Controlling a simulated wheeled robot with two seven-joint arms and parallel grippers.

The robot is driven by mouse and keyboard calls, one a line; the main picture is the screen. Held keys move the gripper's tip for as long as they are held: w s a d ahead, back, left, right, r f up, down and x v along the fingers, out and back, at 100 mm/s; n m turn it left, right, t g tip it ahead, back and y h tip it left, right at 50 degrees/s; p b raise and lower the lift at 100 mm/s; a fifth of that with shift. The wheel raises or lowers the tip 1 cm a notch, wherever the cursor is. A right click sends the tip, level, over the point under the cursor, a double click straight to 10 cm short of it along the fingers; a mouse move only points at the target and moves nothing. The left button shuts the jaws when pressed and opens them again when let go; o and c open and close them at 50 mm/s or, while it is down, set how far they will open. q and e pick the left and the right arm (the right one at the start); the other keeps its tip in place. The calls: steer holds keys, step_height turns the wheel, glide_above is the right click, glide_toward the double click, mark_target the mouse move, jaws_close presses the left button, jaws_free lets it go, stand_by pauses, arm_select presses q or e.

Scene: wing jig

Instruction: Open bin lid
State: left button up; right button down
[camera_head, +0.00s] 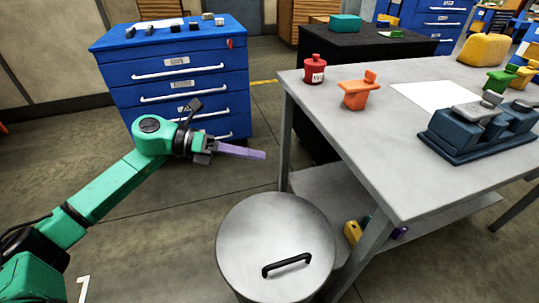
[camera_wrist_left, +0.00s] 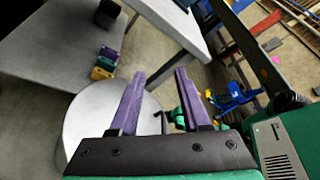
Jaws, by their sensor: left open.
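The bin (camera_head: 233,283) is a round grey metal can on the floor, beside the workbench leg. Its flat round lid (camera_head: 258,228) sits on top, with a black bar handle (camera_head: 287,264) on the near right part. In the left wrist view the lid (camera_wrist_left: 92,128) shows below the fingers, and part of its handle shows between them. My left gripper (camera_head: 264,155) has purple fingers and is above and behind the lid, apart from it. In the left wrist view its fingers (camera_wrist_left: 160,78) are spread and empty. My right gripper is in neither view.
A grey workbench (camera_head: 340,140) stands right of the bin, with a lower shelf (camera_head: 330,195) close by. A red bottle (camera_head: 314,69) and an orange part (camera_head: 358,92) stand on it. A blue drawer cabinet (camera_head: 180,75) stands behind my left arm. The floor left of the bin is clear.

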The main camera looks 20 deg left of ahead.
arm_select(q)
steer(key=x, duration=0.4)
steer(key=shift+d, duration=0.2)
jaws_close()
stand_by(1.2)
